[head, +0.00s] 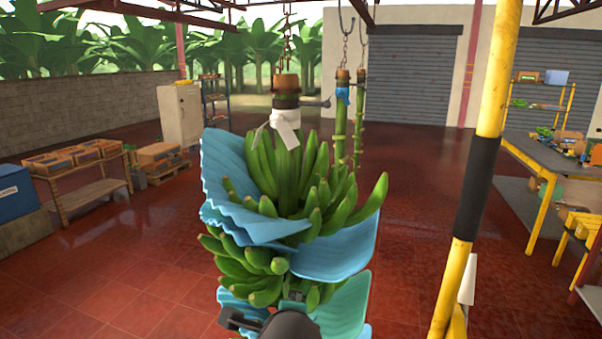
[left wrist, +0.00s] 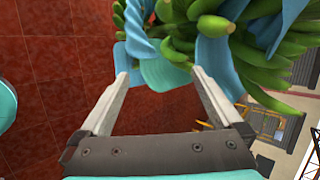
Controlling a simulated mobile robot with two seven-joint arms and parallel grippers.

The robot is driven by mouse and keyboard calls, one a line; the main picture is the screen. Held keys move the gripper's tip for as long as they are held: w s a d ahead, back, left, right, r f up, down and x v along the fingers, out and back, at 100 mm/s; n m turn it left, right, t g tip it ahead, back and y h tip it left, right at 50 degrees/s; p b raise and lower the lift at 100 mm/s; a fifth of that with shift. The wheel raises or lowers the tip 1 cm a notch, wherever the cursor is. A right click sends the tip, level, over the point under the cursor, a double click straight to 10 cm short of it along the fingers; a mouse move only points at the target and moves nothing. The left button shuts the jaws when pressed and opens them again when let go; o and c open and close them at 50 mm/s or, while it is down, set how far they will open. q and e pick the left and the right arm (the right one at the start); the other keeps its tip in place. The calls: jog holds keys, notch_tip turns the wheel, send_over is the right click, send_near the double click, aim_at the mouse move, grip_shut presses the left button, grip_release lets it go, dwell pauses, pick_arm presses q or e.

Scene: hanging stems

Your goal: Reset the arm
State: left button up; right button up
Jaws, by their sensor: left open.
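A hanging stem carries a large bunch of green bananas (head: 292,165) with blue padding sheets (head: 238,180) between its hands. A white strip (head: 286,127) is tied near the stem's top. The bunch also shows in the left wrist view (left wrist: 212,27), at the upper right, with a blue sheet (left wrist: 140,38) beside it. My left gripper (left wrist: 160,74) is open, its two fingers apart and nothing between them. Its tips are close to the lower blue sheet; I cannot tell whether they touch. A dark part of my arm shows at the bottom of the head view. My right gripper does not show.
A yellow and black post (head: 478,170) stands right of the bunch. Two thinner stems (head: 340,125) hang behind it. A wooden rack with boxes (head: 80,165) is at left, a yellow work table (head: 545,155) at right. The red tiled floor (head: 130,290) is open at left.

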pick_arm(q)
jog(key=s+a+f+n+g, duration=0.2)
jog(key=s+a+f+n, duration=0.35)
jog(key=s, duration=0.25)
jog(key=s+a+f+n+g, duration=0.2)
jog(key=s+a+f+n, duration=0.3)
jog(key=s, duration=0.4)
jog(key=s+a+f+n+g, duration=0.2)
jog(key=s+a+f+n, duration=0.1)
jog(key=s+n, duration=0.45)
jog(key=s+f+g+b, duration=0.2)
jog(key=f+b, duration=0.8)
jog(key=f, duration=2.3)
jog(key=s+a+f+b, duration=0.1)
jog(key=s+f+b, duration=0.3)
jog(key=s+f, duration=0.4)
jog(key=s+a+f+b, duration=0.2)
jog(key=s+f, duration=0.6)
jog(key=f, duration=0.4)
jog(key=shift+s+f+m+h+b, duration=0.15)
jog(key=shift+f+m+h+b, duration=0.2)
jog(key=shift+b, duration=0.5)
